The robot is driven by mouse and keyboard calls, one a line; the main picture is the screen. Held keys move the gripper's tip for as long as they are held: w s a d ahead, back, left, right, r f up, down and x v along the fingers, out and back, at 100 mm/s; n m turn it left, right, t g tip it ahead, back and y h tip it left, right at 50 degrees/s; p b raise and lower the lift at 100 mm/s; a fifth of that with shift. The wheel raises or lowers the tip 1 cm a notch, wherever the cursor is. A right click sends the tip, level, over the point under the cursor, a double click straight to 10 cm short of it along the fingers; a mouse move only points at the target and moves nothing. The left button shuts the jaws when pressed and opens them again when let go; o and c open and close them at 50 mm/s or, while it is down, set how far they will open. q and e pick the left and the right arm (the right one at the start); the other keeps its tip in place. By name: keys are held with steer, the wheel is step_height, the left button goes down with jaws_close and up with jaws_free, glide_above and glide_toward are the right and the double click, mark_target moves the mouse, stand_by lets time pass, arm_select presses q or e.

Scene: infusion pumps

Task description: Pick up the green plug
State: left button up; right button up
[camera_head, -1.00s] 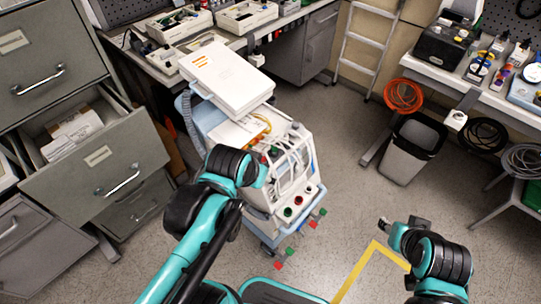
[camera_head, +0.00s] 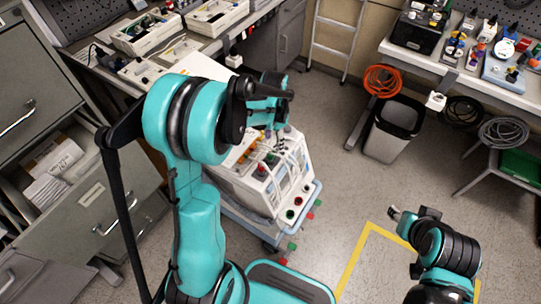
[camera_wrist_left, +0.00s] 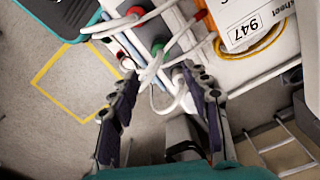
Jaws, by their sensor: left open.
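A green plug (camera_wrist_left: 158,47) with a white cable shows in the left wrist view, on the grey strip of the white medical cart (camera_head: 250,195). My left gripper (camera_wrist_left: 160,73) is open, its two dark fingers apart and below the plug in the picture. A white plug and cables lie between the fingers; I see no grip on them. In the head view my left arm reaches over the cart, and its gripper (camera_head: 277,140) is above the cart top. My right gripper (camera_head: 395,212) is small and low at the right; its jaws are unclear.
A white box with a label (camera_wrist_left: 243,22) lies close by. An open drawer (camera_head: 95,205) is at left, and a bin (camera_head: 393,130) stands at right.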

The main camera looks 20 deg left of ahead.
mark_target(271, 152)
arm_select(q)
step_height(271, 152, down, 2)
steer(key=shift+f+b, duration=0.15)
steer(key=shift+b, duration=0.25)
steer(key=f, duration=0.1)
steer(key=f+b, duration=0.1)
steer(key=f, duration=0.1)
steer(key=f+b, duration=0.1)
steer(key=shift+s+a+f, duration=0.15)
steer(key=shift+s+a, duration=0.15)
steer(key=shift+a, duration=0.1)
steer(key=shift+f+b, duration=0.35)
steer(key=shift+f, duration=0.1)
steer(key=shift+r, duration=0.1)
steer(key=shift+c, duration=0.6)
jaws_close()
